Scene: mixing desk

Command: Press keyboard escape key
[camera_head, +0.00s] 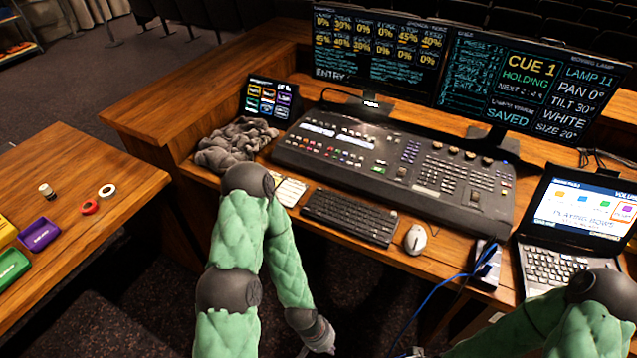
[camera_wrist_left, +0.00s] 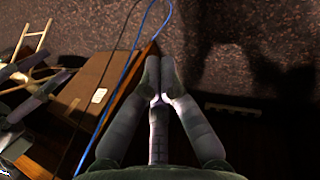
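The black keyboard (camera_head: 350,216) lies on the desk in front of the mixing console in the head view. Its single keys, the escape key among them, are too small to tell apart. My left gripper (camera_head: 327,346) is low at the bottom of the head view, below and in front of the desk edge, well apart from the keyboard. In the left wrist view its fingers (camera_wrist_left: 159,68) come together at the tips with nothing between them. My right arm comes in at the lower right; only a small grey part near its end shows at the bottom edge.
A white mouse (camera_head: 415,239) is right of the keyboard, and papers (camera_head: 290,191) are left of it. The console (camera_head: 400,165) stands behind. An open laptop (camera_head: 568,235) is at the right. A blue cable (camera_head: 432,292) hangs over the desk edge.

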